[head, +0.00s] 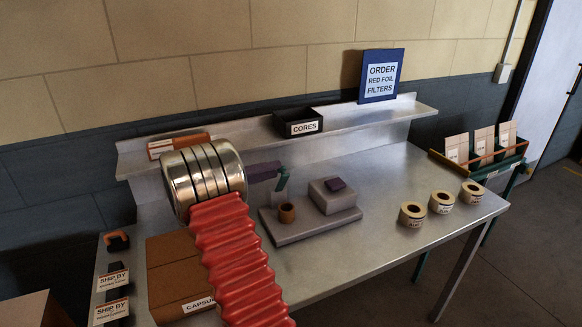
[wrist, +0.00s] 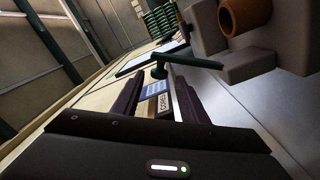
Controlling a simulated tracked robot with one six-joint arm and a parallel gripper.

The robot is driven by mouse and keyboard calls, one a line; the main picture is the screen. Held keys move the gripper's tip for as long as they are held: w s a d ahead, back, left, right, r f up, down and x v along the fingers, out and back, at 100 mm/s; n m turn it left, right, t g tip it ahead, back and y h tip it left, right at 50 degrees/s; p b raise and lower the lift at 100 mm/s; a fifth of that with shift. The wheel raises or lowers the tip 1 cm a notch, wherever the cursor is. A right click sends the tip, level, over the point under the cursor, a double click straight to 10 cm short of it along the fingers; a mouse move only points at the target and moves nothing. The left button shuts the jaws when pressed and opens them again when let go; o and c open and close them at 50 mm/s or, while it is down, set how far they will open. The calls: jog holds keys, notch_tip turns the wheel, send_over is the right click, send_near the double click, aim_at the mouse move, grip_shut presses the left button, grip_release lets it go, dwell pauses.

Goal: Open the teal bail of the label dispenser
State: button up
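The label dispenser appears to be the grey unit (head: 316,222) on the bench, with a grey block and a brown ring on its base. Its teal bail (head: 282,180) stands at the back left of that base. My gripper (head: 276,170) is beside the bail, partly hidden by my wrist. In the wrist view my gripper (wrist: 158,80) has its dark purple fingers apart, with nothing seen held between them. I cannot tell whether they touch the bail.
A black CORES bin (head: 298,123) and a blue sign (head: 381,75) stand on the back shelf. Several label rolls (head: 441,202) sit at the bench's right. A brown CAPSULES box (head: 174,275) is at the left.

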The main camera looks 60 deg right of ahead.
jog(key=x, duration=0.7)
jog(key=shift+s+d, duration=0.15)
jog(key=shift+d, duration=0.2)
jog(key=shift+c, duration=0.2)
jog(key=shift+f, duration=0.1)
grip_shut()
